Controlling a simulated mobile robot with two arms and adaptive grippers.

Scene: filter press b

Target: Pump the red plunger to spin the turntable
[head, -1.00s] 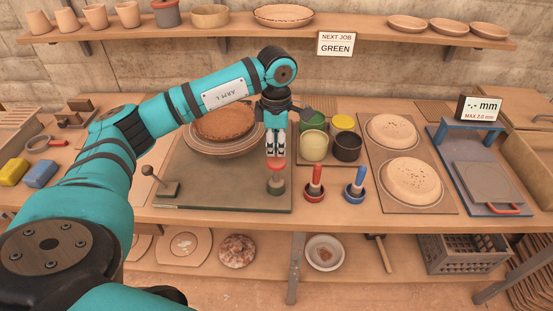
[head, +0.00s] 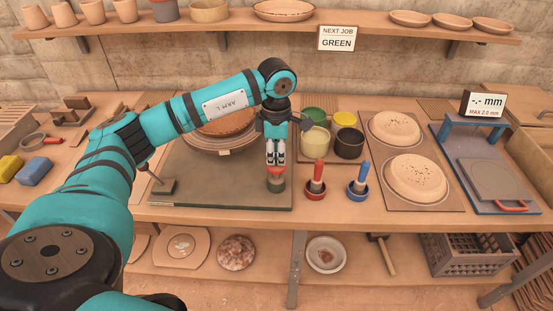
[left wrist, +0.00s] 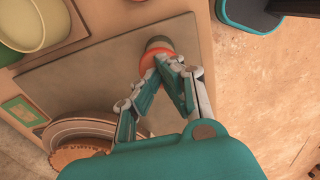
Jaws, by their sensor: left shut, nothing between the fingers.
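The red plunger (head: 275,171) stands on a dark green base (head: 277,185) at the front right of a grey-green board. My left gripper (head: 275,162) is shut, pointing down, with its fingertips on or just above the plunger's top. In the left wrist view the red rim of the plunger (left wrist: 148,60) shows beside the closed fingertips (left wrist: 165,62); exact contact is partly hidden. The turntable (head: 205,143) carries a round brown piece (head: 230,127) behind and left of the gripper, partly covered by my left arm. My right gripper is not in view.
Glaze pots (head: 315,142) stand right of the gripper. A red-handled tool (head: 316,177) and a blue-handled tool (head: 361,179) stand close by at front right. A sign (head: 338,38) reads NEXT JOB GREEN.

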